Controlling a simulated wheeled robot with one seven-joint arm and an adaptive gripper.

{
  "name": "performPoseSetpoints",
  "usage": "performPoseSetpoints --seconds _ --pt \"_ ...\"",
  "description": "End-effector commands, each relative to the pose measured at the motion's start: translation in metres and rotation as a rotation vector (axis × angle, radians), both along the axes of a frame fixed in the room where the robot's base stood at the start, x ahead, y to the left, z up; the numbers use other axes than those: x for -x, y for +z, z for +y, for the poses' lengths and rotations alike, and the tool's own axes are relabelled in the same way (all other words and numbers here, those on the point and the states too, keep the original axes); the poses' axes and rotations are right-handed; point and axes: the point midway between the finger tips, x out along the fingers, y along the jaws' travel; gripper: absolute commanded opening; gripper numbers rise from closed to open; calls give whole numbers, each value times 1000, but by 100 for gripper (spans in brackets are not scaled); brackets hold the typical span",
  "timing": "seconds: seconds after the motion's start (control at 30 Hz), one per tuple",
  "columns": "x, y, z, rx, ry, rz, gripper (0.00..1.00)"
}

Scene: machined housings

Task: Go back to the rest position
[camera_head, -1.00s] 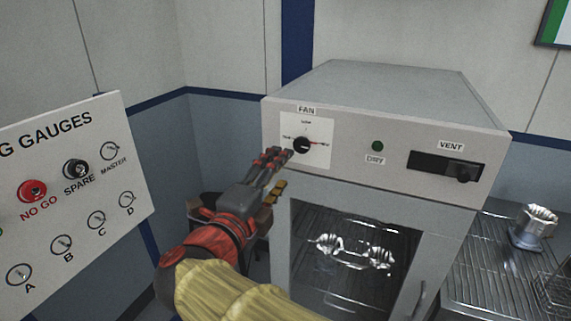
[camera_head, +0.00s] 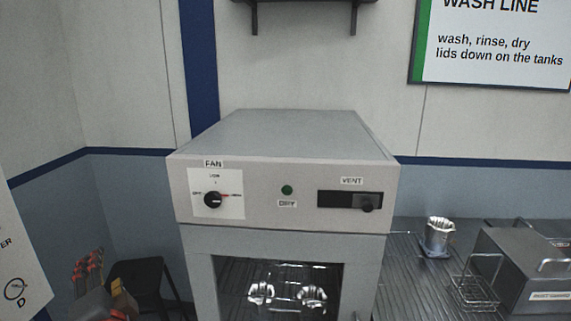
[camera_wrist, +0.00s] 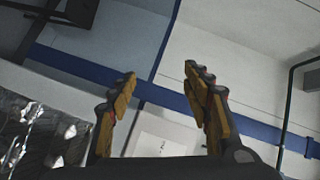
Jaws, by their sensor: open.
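My gripper (camera_head: 100,290) is at the lower left of the head view, partly cut off by the bottom edge. It is to the left of the dryer cabinet (camera_head: 290,216) and apart from it. In the wrist view my gripper (camera_wrist: 160,95) shows its two yellow-padded fingers spread, with nothing between them. Shiny metal parts (camera_head: 312,297) lie on the rack behind the cabinet's window.
A dark chair (camera_head: 140,275) stands between my gripper and the cabinet. The gauge board (camera_head: 15,250) is at the left edge. On the right, a metal part (camera_head: 438,235), a wire basket (camera_head: 478,290) and a grey tank (camera_head: 525,268) stand on the ribbed bench (camera_head: 405,260).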

Motion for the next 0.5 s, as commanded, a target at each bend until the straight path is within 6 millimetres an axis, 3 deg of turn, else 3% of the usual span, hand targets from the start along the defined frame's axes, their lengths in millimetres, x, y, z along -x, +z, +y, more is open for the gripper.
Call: performPoseSetpoints --seconds 0.13,0.27,0.37,0.5 --pt "39 -28 7 208 273 -18 49" --pt "65 -61 -23 414 466 -22 49" --pt "78 -91 -70 588 582 -9 49" --pt "91 -130 -158 822 685 47 49"
